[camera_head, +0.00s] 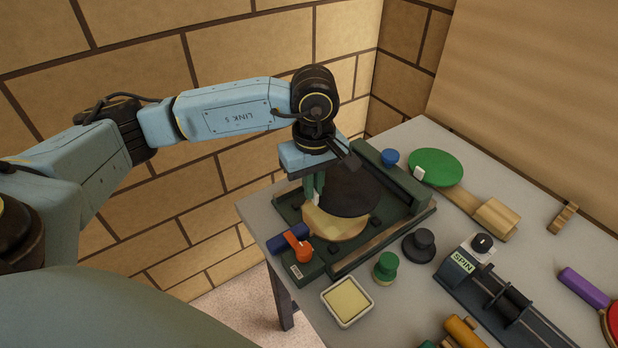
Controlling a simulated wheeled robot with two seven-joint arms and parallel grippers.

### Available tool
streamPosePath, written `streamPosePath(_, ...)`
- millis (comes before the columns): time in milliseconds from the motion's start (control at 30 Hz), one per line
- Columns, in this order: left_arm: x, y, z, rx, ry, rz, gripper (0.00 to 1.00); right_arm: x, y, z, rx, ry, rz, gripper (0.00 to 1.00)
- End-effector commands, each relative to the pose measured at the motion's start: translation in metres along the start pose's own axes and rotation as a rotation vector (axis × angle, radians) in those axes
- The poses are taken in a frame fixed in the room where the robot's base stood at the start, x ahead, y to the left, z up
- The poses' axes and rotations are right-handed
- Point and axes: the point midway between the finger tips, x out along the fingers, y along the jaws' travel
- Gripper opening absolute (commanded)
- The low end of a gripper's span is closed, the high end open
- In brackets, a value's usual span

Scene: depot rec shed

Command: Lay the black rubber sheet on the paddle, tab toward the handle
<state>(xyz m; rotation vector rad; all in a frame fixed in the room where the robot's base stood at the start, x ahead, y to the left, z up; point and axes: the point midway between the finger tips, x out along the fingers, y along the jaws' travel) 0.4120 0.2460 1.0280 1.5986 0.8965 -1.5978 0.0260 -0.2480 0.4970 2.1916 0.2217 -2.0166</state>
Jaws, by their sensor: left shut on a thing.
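The black rubber sheet (352,194) is a dark round piece over the far part of the pale wooden paddle (338,228). The paddle lies in a dark green fixture (372,248), and its near edge shows bare. A blue bar (284,242), apparently the paddle's handle, sticks out at the fixture's near left. My left gripper (316,197) points down at the sheet's left edge and is shut on it, with a small pale bit, perhaps the tab, at the fingertips. Whether the sheet touches the wood is not clear. My right gripper is not in view.
An orange lever (298,246) stands at the fixture's near corner. A green paddle (436,167) lies behind right; a SPIN device (508,301) is at right.

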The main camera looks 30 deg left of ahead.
Motion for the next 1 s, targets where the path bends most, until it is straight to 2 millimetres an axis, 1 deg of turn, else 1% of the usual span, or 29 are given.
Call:
streamPosePath(100,-0.001,-0.004,-0.003,-0.113,0.001,-0.001,0.0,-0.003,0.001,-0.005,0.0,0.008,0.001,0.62)
streamPosePath(200,0.001,-0.005,-0.004,-0.155,0.001,-0.001,0.0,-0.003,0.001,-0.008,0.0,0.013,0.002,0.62)
streamPosePath(467,0.012,-0.005,-0.004,-0.161,0.001,-0.001,0.0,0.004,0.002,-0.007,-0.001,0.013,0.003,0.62)
streamPosePath(900,0.055,-0.006,-0.004,-0.16,0.001,-0.002,0.0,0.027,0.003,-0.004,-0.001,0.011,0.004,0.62)
streamPosePath(1000,0.065,-0.005,-0.004,-0.159,0.001,-0.001,0.0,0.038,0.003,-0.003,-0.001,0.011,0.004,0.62)
